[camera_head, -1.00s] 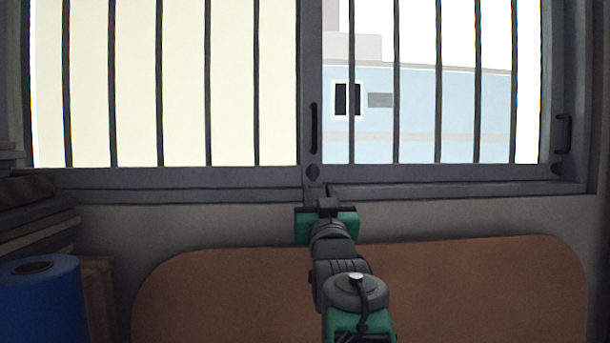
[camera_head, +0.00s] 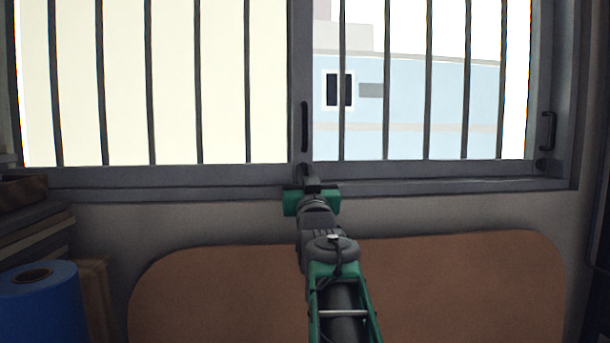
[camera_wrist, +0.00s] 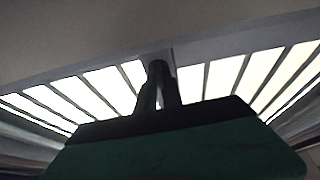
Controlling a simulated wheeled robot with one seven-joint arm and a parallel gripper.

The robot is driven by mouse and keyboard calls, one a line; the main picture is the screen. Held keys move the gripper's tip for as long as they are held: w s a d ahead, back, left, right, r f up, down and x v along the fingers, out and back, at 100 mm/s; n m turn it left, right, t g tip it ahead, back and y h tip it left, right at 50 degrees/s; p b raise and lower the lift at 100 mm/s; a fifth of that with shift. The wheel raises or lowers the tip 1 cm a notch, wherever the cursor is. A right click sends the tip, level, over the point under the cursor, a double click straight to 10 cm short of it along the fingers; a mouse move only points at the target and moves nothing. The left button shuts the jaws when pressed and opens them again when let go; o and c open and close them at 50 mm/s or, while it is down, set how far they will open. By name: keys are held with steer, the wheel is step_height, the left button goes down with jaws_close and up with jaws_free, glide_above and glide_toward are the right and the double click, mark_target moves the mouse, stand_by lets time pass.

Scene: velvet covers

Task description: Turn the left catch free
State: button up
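The left catch (camera_wrist: 157,66) is a small dark round knob at the foot of the window's middle upright; it shows at my fingertips in the wrist view. In the head view my fingers cover most of it. My gripper (camera_head: 306,170), with a green body and dark fingers, reaches up to it from below. In the wrist view a narrow bright gap shows between the two fingers, and their tips meet the knob's outline. Whether they press on it cannot be told. The other catch (camera_head: 541,165) is a dark knob at the lower right of the window frame.
A black pull handle (camera_head: 304,126) is on the middle upright just above my gripper, another (camera_head: 548,130) on the right one. Vertical bars cross the window. A brown rounded panel (camera_head: 460,280) stands below. A blue roll (camera_head: 45,305) and stacked boards (camera_head: 35,225) are at left.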

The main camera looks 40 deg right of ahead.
jaws_close()
